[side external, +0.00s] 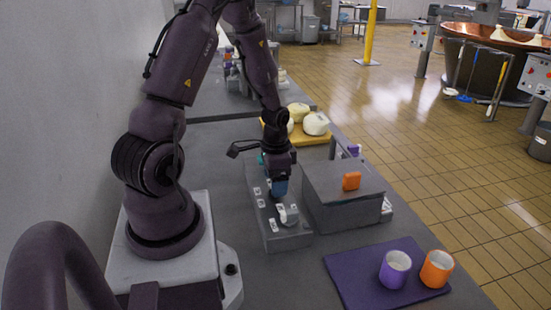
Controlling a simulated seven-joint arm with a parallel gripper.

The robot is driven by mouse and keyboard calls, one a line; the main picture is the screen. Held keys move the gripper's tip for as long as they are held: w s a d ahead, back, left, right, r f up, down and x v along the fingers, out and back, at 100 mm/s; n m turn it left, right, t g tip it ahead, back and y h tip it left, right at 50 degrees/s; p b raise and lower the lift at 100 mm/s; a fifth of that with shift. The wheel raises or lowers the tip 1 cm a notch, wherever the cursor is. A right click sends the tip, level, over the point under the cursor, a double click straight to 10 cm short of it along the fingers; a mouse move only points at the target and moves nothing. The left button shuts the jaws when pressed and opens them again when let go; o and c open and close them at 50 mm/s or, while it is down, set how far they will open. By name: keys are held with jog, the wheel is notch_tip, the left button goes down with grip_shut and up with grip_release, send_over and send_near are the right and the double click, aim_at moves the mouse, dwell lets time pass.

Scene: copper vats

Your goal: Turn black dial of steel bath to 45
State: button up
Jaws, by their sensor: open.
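A low grey box (290,241) stands on the counter in front of my arm, with several small white labels on its top. It looks like the bath's control unit, but I cannot be sure. My gripper (279,196) points down over this box; its fingers are small and dark here, with a blue part between or just above them. A pale grey knob-like piece (288,214) sits on the box just in front of the gripper. I cannot make out a black dial or its reading; the gripper may hide it. Contact cannot be told.
A larger grey box (343,205) with an orange block (351,181) on top stands close to the right. A purple mat (345,278) holds a purple cup (395,269) and an orange cup (437,268). A yellow board (312,139) with pale rounded lumps lies behind.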

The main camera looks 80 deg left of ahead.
notch_tip(320, 180, up, 12)
jog(key=shift+f, duration=0.15)
dwell(0.6)
jog(key=s+d+r+t, duration=0.2)
jog(key=d+r, duration=0.6)
jog(key=d, duration=0.2)
jog(key=s+d+r+t, duration=0.2)
jog(key=d+r+t, duration=0.1)
jog(key=d+r, duration=0.5)
jog(key=shift+d+t, duration=0.3)
jog(key=shift+d, duration=0.75)
